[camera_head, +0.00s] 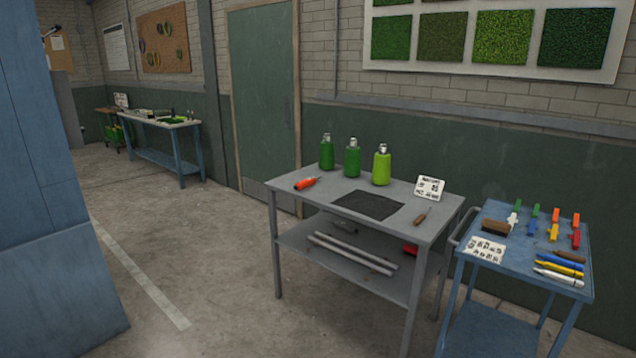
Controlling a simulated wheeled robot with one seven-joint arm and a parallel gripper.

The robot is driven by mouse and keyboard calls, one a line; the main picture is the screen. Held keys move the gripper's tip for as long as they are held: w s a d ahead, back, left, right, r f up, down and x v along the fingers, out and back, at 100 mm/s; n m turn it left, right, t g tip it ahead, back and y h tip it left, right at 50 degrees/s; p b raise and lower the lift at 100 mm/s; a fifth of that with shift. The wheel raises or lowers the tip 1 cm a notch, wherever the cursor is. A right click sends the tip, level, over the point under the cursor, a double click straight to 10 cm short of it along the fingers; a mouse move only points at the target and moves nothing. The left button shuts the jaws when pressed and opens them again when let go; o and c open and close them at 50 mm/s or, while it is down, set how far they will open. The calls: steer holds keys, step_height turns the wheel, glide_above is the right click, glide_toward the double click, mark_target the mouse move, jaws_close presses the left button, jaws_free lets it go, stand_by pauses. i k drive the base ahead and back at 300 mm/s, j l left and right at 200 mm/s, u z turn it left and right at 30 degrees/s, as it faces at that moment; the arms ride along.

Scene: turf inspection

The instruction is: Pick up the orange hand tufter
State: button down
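An orange hand tool with a dark tip, which looks like the hand tufter (306,184), lies on the left part of a grey table (290,196). Its dark tip points right. Nothing touches it. My gripper is not in view.
Three green bottles (352,158) stand along the table's back edge. A dark mat (368,206), a wooden-handled tool (421,218) and a white card (429,188) share the tabletop. A blue cart (520,250) with several tools stands at right. A blue cabinet (50,200) is at left. Floor is clear between.

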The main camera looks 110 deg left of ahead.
mark_target(307, 182)
steer(key=u, duration=3.1)
steer(key=i+j+z, duration=0.1)
steer(key=i+j, duration=0.2)
steer(key=j, duration=0.3)
steer(key=i+j, duration=0.25)
steer(key=j, duration=0.35)
steer(key=i+j+z, duration=0.15)
steer(key=i+j, duration=0.15)
steer(key=j, duration=0.3)
steer(key=i+j+z, duration=0.1)
steer(key=i+j, duration=0.15)
steer(key=j, duration=0.4)
steer(key=i+j, duration=0.2)
steer(key=j, duration=0.5)
steer(key=i+j+z, duration=0.15)
steer(key=j, duration=0.5)
steer(key=i+j+z, duration=0.1)
steer(key=i+j, duration=0.2)
steer(key=j, duration=0.4)
steer(key=i+j, duration=0.15)
steer(key=j, duration=0.55)
steer(key=l+z, duration=0.05)
